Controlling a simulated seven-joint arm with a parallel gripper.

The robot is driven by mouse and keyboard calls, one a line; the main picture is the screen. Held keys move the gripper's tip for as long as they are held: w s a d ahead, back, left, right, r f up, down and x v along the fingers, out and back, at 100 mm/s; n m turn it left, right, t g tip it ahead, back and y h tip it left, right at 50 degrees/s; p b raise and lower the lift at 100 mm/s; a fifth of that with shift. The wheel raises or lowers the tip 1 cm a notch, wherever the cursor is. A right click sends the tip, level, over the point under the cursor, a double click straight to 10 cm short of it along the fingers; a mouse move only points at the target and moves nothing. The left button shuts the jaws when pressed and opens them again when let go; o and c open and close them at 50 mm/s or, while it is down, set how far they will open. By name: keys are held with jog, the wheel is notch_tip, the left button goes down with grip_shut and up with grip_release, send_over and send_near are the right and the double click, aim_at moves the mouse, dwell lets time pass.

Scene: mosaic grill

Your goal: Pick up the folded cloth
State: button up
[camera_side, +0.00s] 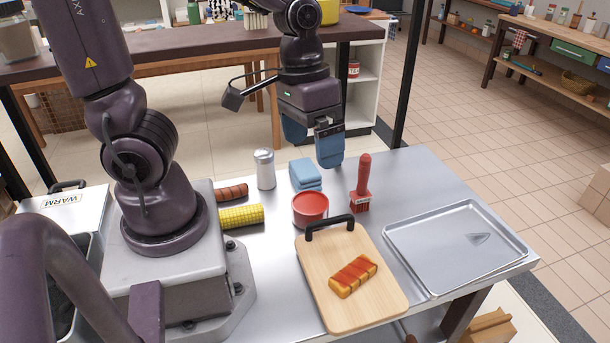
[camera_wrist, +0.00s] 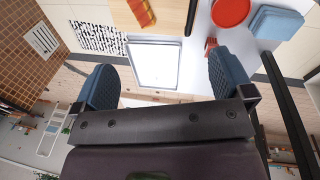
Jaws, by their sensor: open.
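The folded cloth (camera_side: 306,174) is a small light-blue stack lying on the metal table, behind the red bowl and to the right of the shaker. It also shows in the wrist view (camera_wrist: 275,21) at the upper right, beyond my right finger. My gripper (camera_side: 313,147) has blue fingers and hangs above the back edge of the table, a little to the right of the cloth in the side view and apart from it. In the wrist view my gripper's fingers (camera_wrist: 165,85) stand wide apart with nothing between them.
A red bowl (camera_side: 310,207) sits just in front of the cloth. A red-handled brush (camera_side: 361,185) stands to the right, a metal shaker (camera_side: 265,170) to the left. A corn cob (camera_side: 240,216), a sausage (camera_side: 232,192), a cutting board (camera_side: 325,295) and a metal tray (camera_side: 430,250) lie around.

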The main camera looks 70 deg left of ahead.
jog(key=w+a+f+n+g, duration=0.25)
jog(key=f+n, duration=0.25)
jog(key=f, duration=0.3)
jog(key=n+t+y, duration=0.2)
jog(key=n+y, duration=0.4)
jog(key=n, duration=0.5)
send_near(305, 168)
jog(key=x, duration=0.4)
jog(key=shift+f, duration=0.2)
jog(key=x, duration=0.6)
jog(key=shift+f, duration=0.1)
jog(key=shift+f, duration=0.2)
